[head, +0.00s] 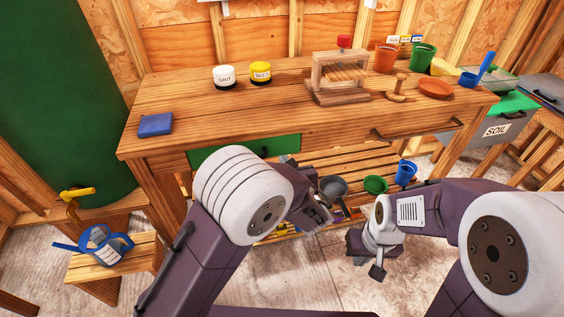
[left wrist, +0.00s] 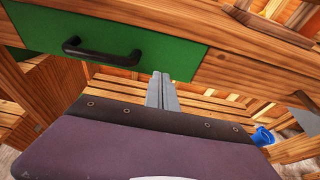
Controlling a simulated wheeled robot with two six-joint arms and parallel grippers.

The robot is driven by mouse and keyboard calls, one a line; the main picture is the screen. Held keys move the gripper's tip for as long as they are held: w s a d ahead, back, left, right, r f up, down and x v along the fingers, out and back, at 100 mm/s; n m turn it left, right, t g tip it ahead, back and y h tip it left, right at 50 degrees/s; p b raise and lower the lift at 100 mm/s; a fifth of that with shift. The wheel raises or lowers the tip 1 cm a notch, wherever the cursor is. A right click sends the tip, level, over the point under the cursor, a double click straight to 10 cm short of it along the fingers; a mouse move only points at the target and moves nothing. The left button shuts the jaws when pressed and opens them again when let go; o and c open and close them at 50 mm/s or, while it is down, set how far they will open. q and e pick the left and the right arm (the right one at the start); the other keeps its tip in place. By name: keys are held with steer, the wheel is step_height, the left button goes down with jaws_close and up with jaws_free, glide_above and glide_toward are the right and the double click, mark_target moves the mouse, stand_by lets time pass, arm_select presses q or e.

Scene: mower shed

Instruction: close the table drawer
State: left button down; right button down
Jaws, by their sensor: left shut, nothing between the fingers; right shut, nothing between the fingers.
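The wooden table (head: 200,105) has a green-fronted drawer (head: 284,146) on its left side. It also shows in the left wrist view (left wrist: 170,57) with a black handle (left wrist: 100,50). I cannot tell for sure whether it stands out from the table front. A plain wood front with a dark handle (head: 420,131) is on the right side. My left gripper (left wrist: 162,78) is shut and empty, its tips near the green front's lower edge, right of the handle; contact is unclear. My right gripper (head: 377,271) is shut and empty, low in front of the table.
On the tabletop are a blue block (head: 155,124), a white jar (head: 224,76), a yellow jar (head: 260,73), a wooden press (head: 338,78) and pots. A slatted lower shelf holds a green pot (head: 375,185) and a blue cup (head: 405,173). A stool (head: 115,268) stands at left.

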arm_select(q)
steer(key=p+v, duration=0.2)
steer(key=v, duration=0.7)
steer(key=shift+s+d+r, duration=0.1)
